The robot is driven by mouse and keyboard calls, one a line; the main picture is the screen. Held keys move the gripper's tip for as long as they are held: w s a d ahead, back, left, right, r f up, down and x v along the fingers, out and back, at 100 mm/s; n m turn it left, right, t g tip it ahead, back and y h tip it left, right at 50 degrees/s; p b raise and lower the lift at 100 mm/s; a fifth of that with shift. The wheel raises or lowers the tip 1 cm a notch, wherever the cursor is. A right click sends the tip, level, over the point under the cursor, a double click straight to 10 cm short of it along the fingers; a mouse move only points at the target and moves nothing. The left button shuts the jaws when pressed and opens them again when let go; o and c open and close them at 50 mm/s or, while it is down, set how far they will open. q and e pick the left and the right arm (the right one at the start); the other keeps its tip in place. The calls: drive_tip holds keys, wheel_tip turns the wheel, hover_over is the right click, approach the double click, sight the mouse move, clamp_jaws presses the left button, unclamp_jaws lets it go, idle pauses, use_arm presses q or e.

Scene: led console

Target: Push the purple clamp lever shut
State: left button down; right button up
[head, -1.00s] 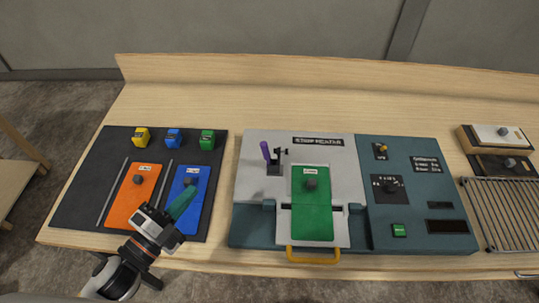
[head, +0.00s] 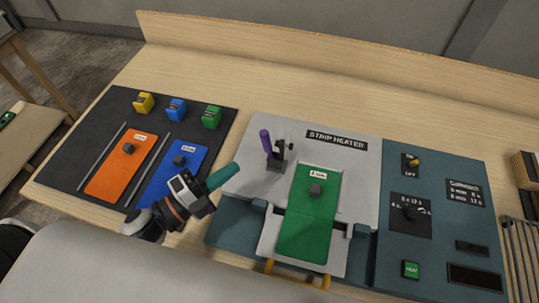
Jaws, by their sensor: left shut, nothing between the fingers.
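The purple clamp lever (head: 265,143) stands nearly upright on its dark clamp base (head: 276,163), at the upper left of the grey strip heater plate (head: 245,186). A green sheet (head: 304,225) with a dark knob lies on the heater, right of the clamp. My left gripper (head: 222,177) has teal fingers, is shut and empty, and is over the plate's left edge. Its tips are below and left of the lever, apart from it. My right gripper is not in view.
A black mat (head: 70,158) at left holds an orange sheet (head: 121,168), a blue sheet (head: 175,178) and yellow, blue and green blocks. A teal control panel (head: 435,240) is at right. A yellow handle (head: 290,280) sits at the heater's front.

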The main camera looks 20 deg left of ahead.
sight(266, 145)
use_arm(q)
drive_tip(key=shift+w+d+f+b, duration=0.15)
drive_tip(key=shift+w+f+b, duration=0.05)
drive_tip(key=shift+f, duration=0.25)
drive_tip(key=shift+w+d+f+b, duration=0.1)
drive_tip(key=shift+w+f+b, duration=0.1)
drive_tip(key=shift+f, duration=0.25)
drive_tip(key=shift+w+d+r+p, duration=0.2)
drive_tip(key=shift+w+p, duration=0.05)
drive_tip(key=shift+p, duration=0.05)
drive_tip(key=p+x, duration=0.3)
drive_tip(key=x, duration=0.5)
drive_tip(key=shift+w+d+f, duration=0.15)
drive_tip(key=shift+w+d, duration=0.1)
drive_tip(key=shift+w, duration=0.05)
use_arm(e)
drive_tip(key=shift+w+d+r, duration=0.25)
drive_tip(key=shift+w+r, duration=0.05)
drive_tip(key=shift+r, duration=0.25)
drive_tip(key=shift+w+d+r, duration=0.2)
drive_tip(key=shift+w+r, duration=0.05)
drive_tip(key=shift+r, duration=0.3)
